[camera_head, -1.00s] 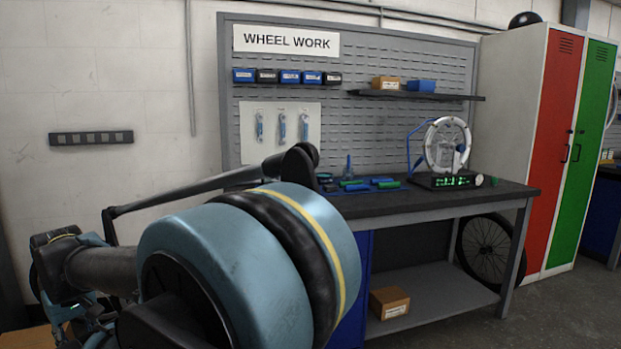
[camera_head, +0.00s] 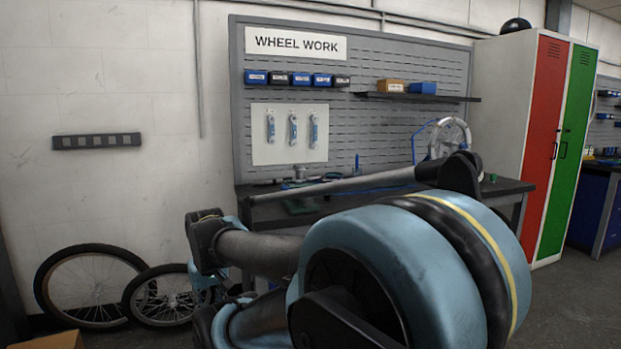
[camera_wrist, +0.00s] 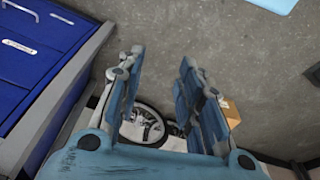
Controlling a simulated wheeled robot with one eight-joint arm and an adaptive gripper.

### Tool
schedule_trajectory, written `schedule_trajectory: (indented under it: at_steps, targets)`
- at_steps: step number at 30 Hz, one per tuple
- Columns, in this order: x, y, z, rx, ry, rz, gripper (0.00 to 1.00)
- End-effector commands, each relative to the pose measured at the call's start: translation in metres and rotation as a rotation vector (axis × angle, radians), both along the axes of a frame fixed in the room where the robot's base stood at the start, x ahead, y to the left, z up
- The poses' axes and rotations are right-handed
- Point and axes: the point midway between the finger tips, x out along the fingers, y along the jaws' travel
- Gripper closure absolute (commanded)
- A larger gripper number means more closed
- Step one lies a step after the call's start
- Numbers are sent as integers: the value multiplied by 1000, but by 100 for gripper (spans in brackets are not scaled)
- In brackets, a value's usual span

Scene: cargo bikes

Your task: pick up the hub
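A small grey cylindrical part (camera_head: 300,172), which may be the hub, stands on the left part of the workbench (camera_head: 262,188) in the head view. It is too small to identify for sure, and my arm hides much of the bench top. My gripper (camera_wrist: 161,58) shows in the wrist view with its two blue-grey fingers apart and nothing between them. It points down toward the grey floor, beside a blue drawer cabinet (camera_wrist: 45,45). No hub shows in the wrist view.
Two bicycle wheels (camera_head: 75,285) lean on the wall at left. A wheel in a truing stand (camera_head: 449,138) is at the bench's right. Red and green lockers (camera_head: 553,140) stand further right.

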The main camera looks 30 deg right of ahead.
Motion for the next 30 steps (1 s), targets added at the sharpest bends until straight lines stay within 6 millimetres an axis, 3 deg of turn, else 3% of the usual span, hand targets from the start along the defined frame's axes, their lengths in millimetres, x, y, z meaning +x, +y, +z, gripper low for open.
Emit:
schedule_trajectory:
  at_steps: [8,12,14,17,23,30]
  targets:
    - [0,0,0,0,0,0,67]
    - [-6,-1,8,2,-13,-3,37]
    - [-1,-2,15,4,-16,-7,36]
    - [15,-7,36,13,-24,-18,36]
    - [65,-32,101,34,-58,-49,36]
    - [127,-84,177,51,-109,-89,36]
